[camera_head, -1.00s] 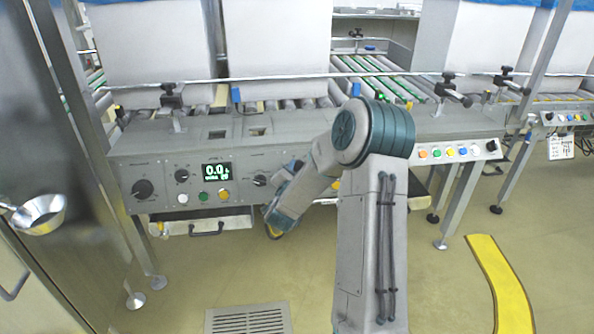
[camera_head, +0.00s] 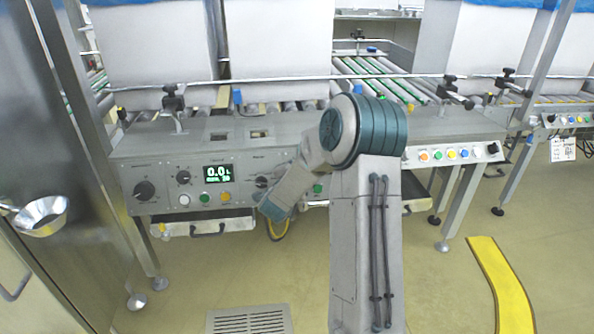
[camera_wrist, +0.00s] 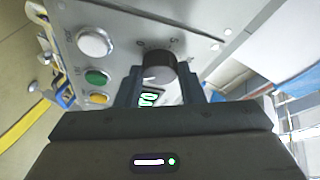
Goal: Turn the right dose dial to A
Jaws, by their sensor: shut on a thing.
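A dark round dial (camera_wrist: 160,66) stands out from the grey panel in the wrist view, with a "0" and a "5" printed by its rim. My gripper (camera_wrist: 162,80) has one finger on each side of the dial and is shut on it. No letter A can be read, and the dial's pointer is not clear. In the head view my gripper's end is at the front of the grey control panel (camera_head: 140,165), right of the lit display (camera_head: 218,173). A dark dial (camera_head: 262,182) shows beside it there. My arm hides part of the panel.
White (camera_wrist: 95,43), green (camera_wrist: 96,77) and yellow (camera_wrist: 99,98) buttons sit beside the held dial. A large dial (camera_head: 144,190) and a smaller dial (camera_head: 183,177) are on the panel's left. A drawer (camera_head: 207,229) sits below. A steel cabinet stands at the left.

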